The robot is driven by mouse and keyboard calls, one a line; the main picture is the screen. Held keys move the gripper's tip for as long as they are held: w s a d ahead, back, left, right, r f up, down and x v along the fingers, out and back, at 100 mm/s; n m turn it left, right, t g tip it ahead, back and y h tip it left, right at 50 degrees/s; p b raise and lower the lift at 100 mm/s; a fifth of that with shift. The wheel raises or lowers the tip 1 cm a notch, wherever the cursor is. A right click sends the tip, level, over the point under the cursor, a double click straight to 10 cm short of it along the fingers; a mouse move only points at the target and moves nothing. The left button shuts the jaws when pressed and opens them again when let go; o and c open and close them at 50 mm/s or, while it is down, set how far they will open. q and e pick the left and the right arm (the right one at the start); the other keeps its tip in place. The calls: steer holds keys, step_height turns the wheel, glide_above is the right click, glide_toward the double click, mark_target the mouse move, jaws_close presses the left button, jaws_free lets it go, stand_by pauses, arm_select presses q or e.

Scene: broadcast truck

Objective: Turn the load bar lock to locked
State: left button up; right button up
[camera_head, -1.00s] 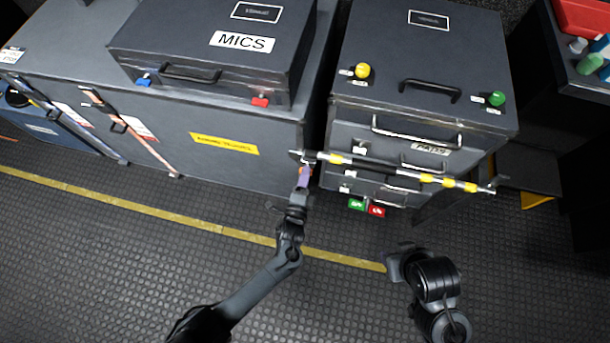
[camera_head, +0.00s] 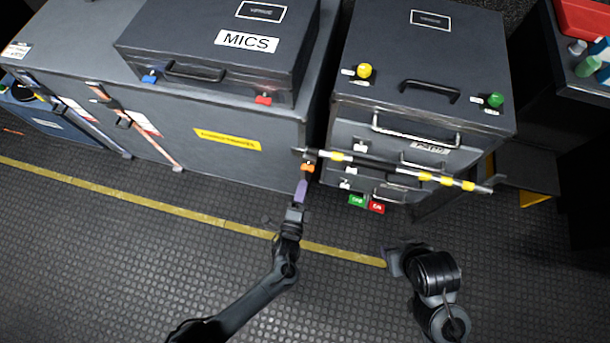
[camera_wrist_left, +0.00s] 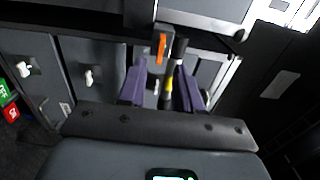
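The lever also shows in the left wrist view (camera_wrist_left: 162,48), beside a black and yellow part of the bar (camera_wrist_left: 170,80). My left gripper (camera_head: 301,186) has purple fingers and is just below the lever. In the left wrist view its fingers (camera_wrist_left: 160,82) are apart, with the lever beyond them. My right gripper (camera_head: 398,258) is low at right; its finger state is unclear.
The drawer case (camera_head: 350,110) has handles, a yellow knob (camera_head: 364,70) and a green knob (camera_head: 495,100). Green (camera_head: 357,200) and red (camera_head: 376,207) tags hang low on its front. A large grey case (camera_head: 245,165) stands close on the left. The floor in front is clear.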

arm_select(q)
steer(key=p+v, duration=0.1)
steer(key=v, duration=0.3)
steer(key=shift+s, duration=0.25)
steer(key=shift+s, duration=0.1)
steer(key=s+a+f+g+p, duration=0.1)
steer(key=s+a+f+p, duration=0.1)
steer(key=s, duration=0.2)
steer(key=s+a+r+n+g+y+p, duration=0.2)
steer(key=a+r+n+g+y+p, duration=0.3)
steer(key=a+r+n, duration=1.15)
steer(key=s+r+n+g+h, duration=0.1)
steer(key=s+r+n+g, duration=0.1)
steer(key=s+r+g, duration=0.65)
step_height(320, 180, up, 38)
steer(key=p, duration=3.7)
steer(key=shift+s+a, duration=0.35)
steer(key=shift+a, duration=0.05)
